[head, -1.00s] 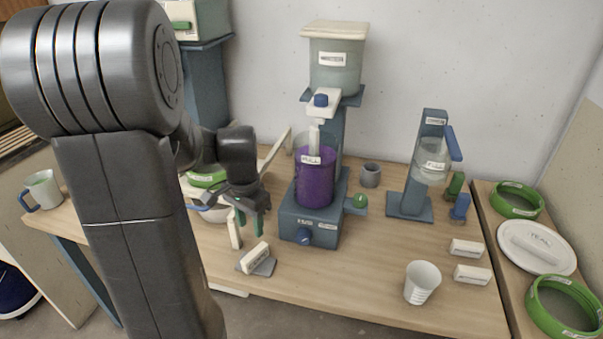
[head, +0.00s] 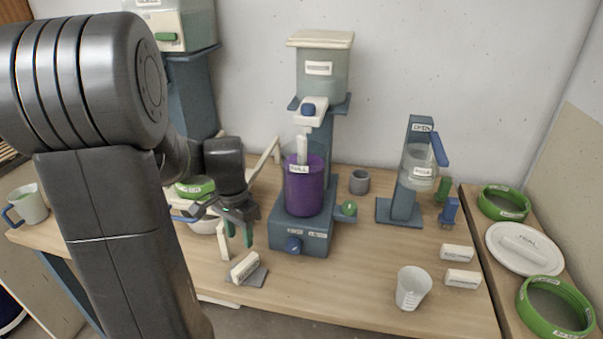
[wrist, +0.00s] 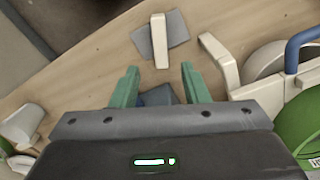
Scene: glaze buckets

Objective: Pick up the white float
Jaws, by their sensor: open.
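A white bar with dark lettering (head: 245,267) lies on a thin grey plate (head: 260,277) near the table's front edge. It is the likeliest white float, but I cannot read its label. In the wrist view the white bar (wrist: 159,40) crosses the grey plate (wrist: 178,33), just beyond the fingertips. My gripper (head: 240,236) is open, with green fingers pointing down, above and slightly behind the bar. The fingers do not appear to touch the bar.
A white upright piece (head: 223,241) stands close left of the fingers. A blue stand (head: 302,234) with a purple-filled vessel (head: 305,190) is to the right. A white cup (head: 412,288) and two labelled white blocks (head: 457,252) are farther right. Front-middle table is clear.

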